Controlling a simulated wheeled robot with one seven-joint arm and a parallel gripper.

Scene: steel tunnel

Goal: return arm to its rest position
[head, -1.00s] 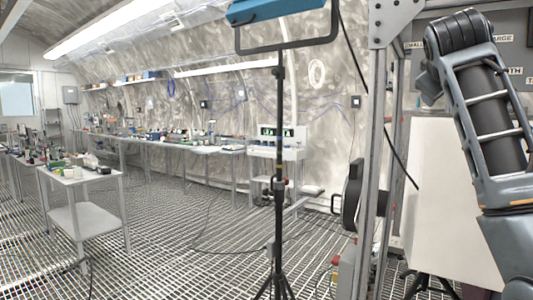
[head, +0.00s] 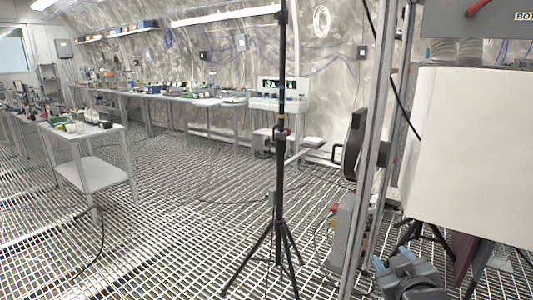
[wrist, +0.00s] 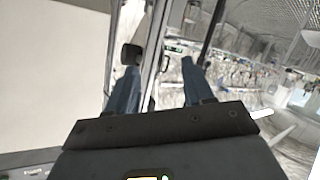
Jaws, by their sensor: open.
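My gripper (wrist: 159,68) is open in the wrist view, with its two blue fingers apart and nothing held between them. The dark gripper body fills the bottom of that view. In the head view, a grey and blue part of my arm (head: 412,280) shows low at the bottom right, below the white panel. The rest of my arm is out of the picture there.
A black tripod stand (head: 280,190) rises from the grating floor. A metal frame post (head: 376,150) and a white panel (head: 475,155) stand close on the right. A white cart (head: 88,170) is at left. Grating between cart and tripod is mostly clear.

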